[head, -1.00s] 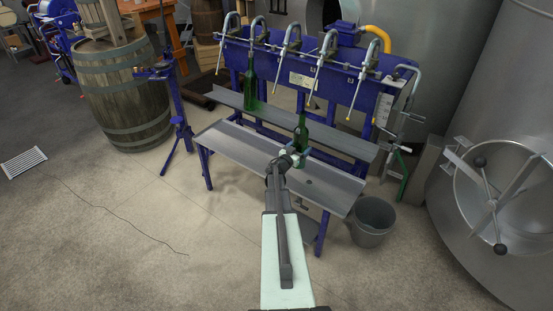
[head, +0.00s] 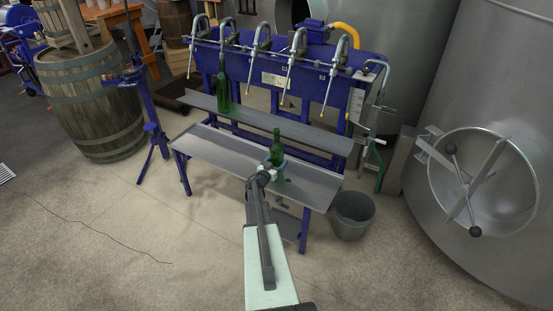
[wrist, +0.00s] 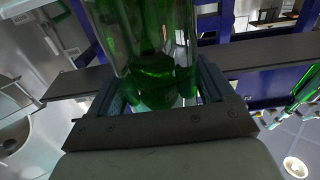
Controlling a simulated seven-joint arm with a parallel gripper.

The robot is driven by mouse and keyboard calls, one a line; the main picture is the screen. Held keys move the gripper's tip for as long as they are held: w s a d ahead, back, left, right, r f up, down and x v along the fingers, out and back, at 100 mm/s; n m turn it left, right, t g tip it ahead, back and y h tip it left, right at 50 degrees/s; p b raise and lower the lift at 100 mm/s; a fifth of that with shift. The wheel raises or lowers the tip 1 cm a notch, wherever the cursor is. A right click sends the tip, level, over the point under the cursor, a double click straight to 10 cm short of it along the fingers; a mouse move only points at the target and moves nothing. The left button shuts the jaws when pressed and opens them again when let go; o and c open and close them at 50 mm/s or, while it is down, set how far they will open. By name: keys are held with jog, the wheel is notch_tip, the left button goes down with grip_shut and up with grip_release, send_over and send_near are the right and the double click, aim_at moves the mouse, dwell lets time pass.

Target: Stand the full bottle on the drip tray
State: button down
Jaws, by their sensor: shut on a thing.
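My gripper (head: 273,172) is shut around the lower part of a green glass bottle (head: 277,150). The bottle is upright in the head view, in front of the upper shelf and over the lower grey metal tray (head: 225,154) of the blue filling bench. I cannot tell whether its base touches the tray. In the wrist view the green glass (wrist: 150,40) fills the upper middle between both fingers. Its base and fill level are not clear. Another green bottle (head: 223,85) stands on the upper shelf (head: 300,131) at the left.
Several filler spouts hang from the blue bench top (head: 310,85) above the shelf. A grey bucket (head: 353,215) stands at the bench's right end. A large steel tank (head: 510,100) is at the right, a wooden barrel (head: 92,110) at the left. The tray's left half is clear.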

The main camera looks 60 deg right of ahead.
jog(key=shift+f, duration=0.2)
jog(key=shift+f, duration=0.15)
grip_release()
jog(key=shift+f, duration=0.1)
jog(key=shift+r, duration=0.2)
jog(key=a, duration=1.2)
